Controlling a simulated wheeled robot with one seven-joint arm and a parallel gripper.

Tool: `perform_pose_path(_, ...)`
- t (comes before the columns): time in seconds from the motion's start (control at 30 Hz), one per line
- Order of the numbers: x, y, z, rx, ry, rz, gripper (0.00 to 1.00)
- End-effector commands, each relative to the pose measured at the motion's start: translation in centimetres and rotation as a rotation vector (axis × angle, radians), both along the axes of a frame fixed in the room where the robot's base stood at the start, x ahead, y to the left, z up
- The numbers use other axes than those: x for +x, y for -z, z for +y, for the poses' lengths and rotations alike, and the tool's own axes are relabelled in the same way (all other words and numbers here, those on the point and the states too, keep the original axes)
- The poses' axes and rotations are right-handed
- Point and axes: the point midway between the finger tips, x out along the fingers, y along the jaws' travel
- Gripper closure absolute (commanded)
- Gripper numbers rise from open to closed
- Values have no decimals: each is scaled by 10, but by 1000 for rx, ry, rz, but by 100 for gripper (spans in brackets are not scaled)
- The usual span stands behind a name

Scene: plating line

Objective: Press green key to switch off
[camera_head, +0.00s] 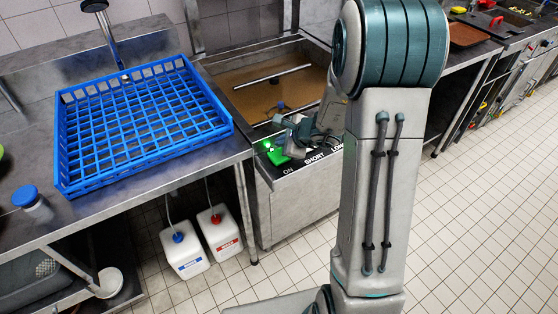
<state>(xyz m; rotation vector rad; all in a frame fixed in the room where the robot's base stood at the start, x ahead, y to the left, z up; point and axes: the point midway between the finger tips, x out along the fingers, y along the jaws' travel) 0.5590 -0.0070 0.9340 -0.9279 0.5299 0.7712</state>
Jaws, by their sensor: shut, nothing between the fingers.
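The green key (276,154) is lit on the front control strip of a steel machine (294,204), above the label "ON". My gripper (284,126) is at the strip, just above and beside the green key. Its fingers look shut and empty. I cannot tell whether the fingertips touch the key. My arm hides the right part of the strip.
Two white canisters (220,231) stand below. The machine's open basin (262,84) lies behind the strip. Tiled floor at right is clear.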

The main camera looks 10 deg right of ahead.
Motion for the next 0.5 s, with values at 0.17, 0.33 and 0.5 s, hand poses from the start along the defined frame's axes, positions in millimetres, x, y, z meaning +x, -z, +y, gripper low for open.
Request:
perform_pose_path(0.17, 0, 20, 0, 0, 0, -3, 100)
perform_pose_path(0.33, 1, 24, 0, 0, 0, -3, 100)
perform_pose_path(0.5, 0, 23, 0, 0, 0, -2, 100)
